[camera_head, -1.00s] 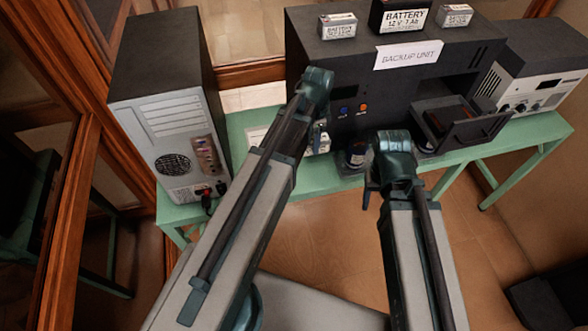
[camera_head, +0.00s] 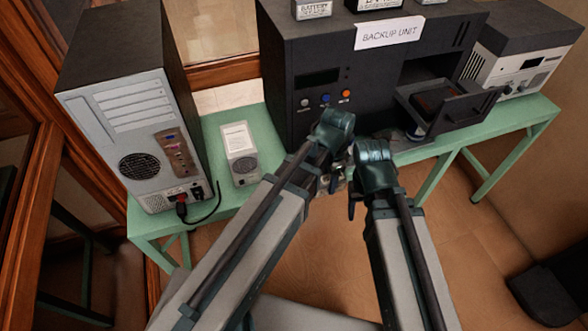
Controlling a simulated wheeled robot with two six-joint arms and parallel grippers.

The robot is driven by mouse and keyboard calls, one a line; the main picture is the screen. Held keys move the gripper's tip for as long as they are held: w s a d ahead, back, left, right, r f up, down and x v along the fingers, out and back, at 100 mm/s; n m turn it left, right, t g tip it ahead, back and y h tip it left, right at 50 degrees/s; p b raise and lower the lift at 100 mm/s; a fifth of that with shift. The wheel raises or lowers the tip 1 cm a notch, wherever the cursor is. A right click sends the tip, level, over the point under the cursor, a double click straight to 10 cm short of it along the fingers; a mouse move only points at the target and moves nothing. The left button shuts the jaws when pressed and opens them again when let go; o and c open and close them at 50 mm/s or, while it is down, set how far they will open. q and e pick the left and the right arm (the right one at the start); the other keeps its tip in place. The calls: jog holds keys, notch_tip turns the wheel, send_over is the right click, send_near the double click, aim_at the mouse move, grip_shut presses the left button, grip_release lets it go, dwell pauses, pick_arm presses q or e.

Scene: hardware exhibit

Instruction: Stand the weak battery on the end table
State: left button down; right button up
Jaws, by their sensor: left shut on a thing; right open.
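My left gripper (camera_head: 335,180) is in front of the backup unit (camera_head: 300,65), near the bench's front edge. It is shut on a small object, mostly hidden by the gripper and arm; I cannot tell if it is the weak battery. My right gripper (camera_head: 357,188) is close beside it, lower and to the right, open, its fingers partly hidden. Several batteries stand on the backup unit, including a small one with a white label (camera_head: 313,10), cut off by the top of the picture. I cannot pick out the end table with certainty.
The green bench (camera_head: 232,200) carries a grey computer tower (camera_head: 135,110), a small white box (camera_head: 239,150) and a silver unit (camera_head: 515,70). An open drawer (camera_head: 455,110) juts from the backup unit. A black object (camera_head: 550,290) is on the floor at lower right.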

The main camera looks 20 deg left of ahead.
pick_arm(q)
jog(key=w+a, duration=0.2)
jog(key=a, duration=0.1)
jog(key=w+a, duration=0.2)
jog(key=a, duration=0.2)
jog(key=w+a+f+b, duration=0.1)
jog(key=w+a, duration=0.1)
jog(key=a, duration=0.2)
jog(key=shift+f, duration=0.1)
jog(key=f+b, duration=0.3)
jog(key=b, duration=0.1)
jog(key=shift+w+a+f, duration=0.25)
jog(key=shift+a+f, duration=0.15)
jog(key=shift+r, duration=0.1)
jog(key=shift+c, duration=1.3)
grip_release()
notch_tip(320, 180, up, 12)
jog(key=p, duration=1.3)
jog(key=s+d+n+y, duration=0.1)
jog(key=s+d+n, duration=0.6)
jog(key=s+d, duration=0.3)
jog(key=s, duration=0.4)
jog(key=shift+s+d+b, duration=0.2)
jog(key=shift+d+b, duration=0.05)
jog(key=shift+b, duration=0.05)
